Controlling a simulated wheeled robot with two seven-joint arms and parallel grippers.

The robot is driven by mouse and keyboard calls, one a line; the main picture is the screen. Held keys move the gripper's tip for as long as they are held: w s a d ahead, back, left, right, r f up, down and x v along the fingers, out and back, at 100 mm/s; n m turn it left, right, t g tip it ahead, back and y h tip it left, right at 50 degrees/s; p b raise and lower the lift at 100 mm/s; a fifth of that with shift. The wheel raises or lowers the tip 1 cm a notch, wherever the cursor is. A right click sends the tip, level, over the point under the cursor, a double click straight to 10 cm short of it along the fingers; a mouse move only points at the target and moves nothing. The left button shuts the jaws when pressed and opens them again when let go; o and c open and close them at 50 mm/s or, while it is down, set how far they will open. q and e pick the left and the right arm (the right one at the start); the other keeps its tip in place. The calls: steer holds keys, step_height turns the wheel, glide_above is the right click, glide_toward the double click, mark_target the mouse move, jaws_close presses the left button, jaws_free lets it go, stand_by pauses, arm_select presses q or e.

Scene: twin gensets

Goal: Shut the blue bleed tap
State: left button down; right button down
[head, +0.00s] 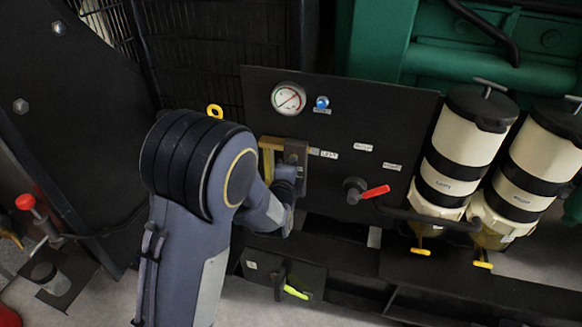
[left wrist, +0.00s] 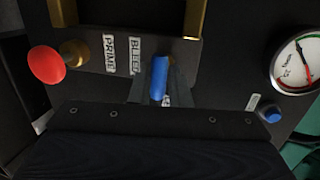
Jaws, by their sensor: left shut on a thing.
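The blue bleed tap (left wrist: 160,76) shows as a blue lever in the left wrist view, beside the white BLEED label (left wrist: 135,55). My left gripper (left wrist: 158,92) is shut on this lever, with the blue end standing between its fingers. In the head view, my left gripper (head: 290,175) is at the left end of the black panel (head: 350,130), beside a brass-yellow bracket (head: 267,150). My gripper and arm hide the blue tap there. My right gripper is not in view.
A red knob (left wrist: 45,64) sits close by, beside the PRIME label (left wrist: 109,54). A gauge (head: 289,98) and a small blue button (head: 322,102) are above the gripper. A red-handled valve (head: 372,192) and cream filter canisters (head: 466,140) stand to the right.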

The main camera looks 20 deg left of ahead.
arm_select(q)
steer(key=shift+r, duration=0.1)
steer(key=c, duration=1.4)
jaws_free()
steer(key=v, duration=0.7)
steer(key=shift+s, duration=0.35)
